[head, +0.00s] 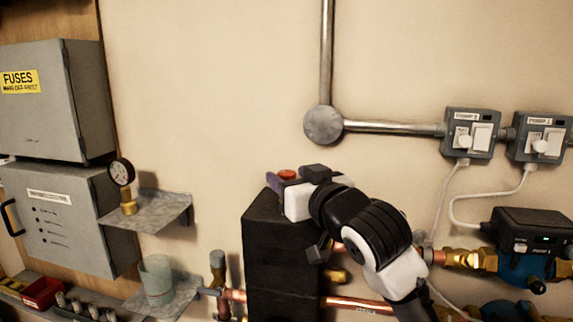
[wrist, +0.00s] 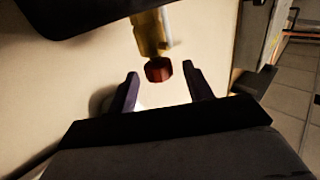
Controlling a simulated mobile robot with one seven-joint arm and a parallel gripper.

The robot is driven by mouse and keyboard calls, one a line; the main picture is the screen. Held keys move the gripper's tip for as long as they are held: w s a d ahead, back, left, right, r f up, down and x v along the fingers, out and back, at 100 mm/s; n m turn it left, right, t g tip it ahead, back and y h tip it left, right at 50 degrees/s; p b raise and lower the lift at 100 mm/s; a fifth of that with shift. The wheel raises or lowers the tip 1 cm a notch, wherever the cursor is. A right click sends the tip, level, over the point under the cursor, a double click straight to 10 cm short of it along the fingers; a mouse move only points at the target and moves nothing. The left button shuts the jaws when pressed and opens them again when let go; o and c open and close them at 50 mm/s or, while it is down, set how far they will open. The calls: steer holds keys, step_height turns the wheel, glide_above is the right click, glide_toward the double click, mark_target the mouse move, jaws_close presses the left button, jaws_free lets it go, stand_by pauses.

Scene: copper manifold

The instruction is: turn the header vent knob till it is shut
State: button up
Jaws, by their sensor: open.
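The header vent knob is a small red knob (head: 287,175), seen at the top of a black block (head: 275,255) in the head view. In the wrist view the dark red, faceted knob (wrist: 158,70) sits on the end of a brass stem (wrist: 150,34). My gripper (head: 281,183) is at the knob, coming from the right. In the wrist view my gripper (wrist: 160,75) is open, one dark finger on each side of the knob, with gaps showing. I cannot tell whether the knob is fully between the fingertips or just beyond them.
A shelf (head: 160,212) with a pressure gauge (head: 121,174) stands left of the block. Grey fuse boxes (head: 45,105) hang at far left. Copper pipes (head: 350,304) and brass valves (head: 480,260) run low at right. The wall above my gripper is clear up to a conduit (head: 328,60).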

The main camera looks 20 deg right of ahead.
steer(key=shift+w+a, duration=0.15)
steer(key=shift+w, duration=1)
steer(key=c, duration=1)
steer(key=shift+o, duration=0.2)
